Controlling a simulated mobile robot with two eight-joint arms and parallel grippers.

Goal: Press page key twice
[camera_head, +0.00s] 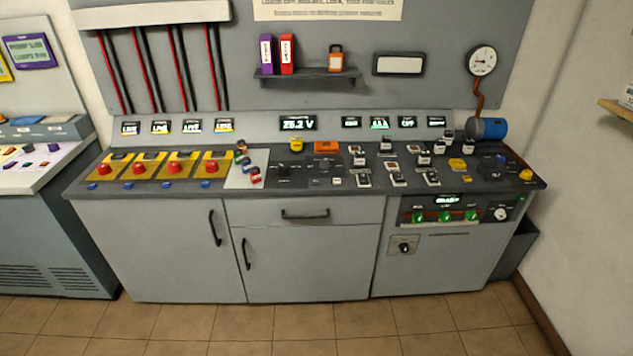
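A grey control console (300,245) stands against the wall with many keys and switches on its top. I cannot tell which of them is the page key, as the labels are too small to read. A small white key (337,181) sits near the middle of the top. Several black and white switches, one of them here (363,181), stand to its right. A lit display reading about "25.1 V" (298,123) is on the back panel, with smaller lit displays on both sides. Neither of my grippers is in view.
Red knobs on yellow plates (214,168) line the console's left. A shelf (307,76) holds binders and an orange padlock. A blue cylinder (487,130) stands at the back right. Another console (40,230) is at far left. The tiled floor (300,325) in front is clear.

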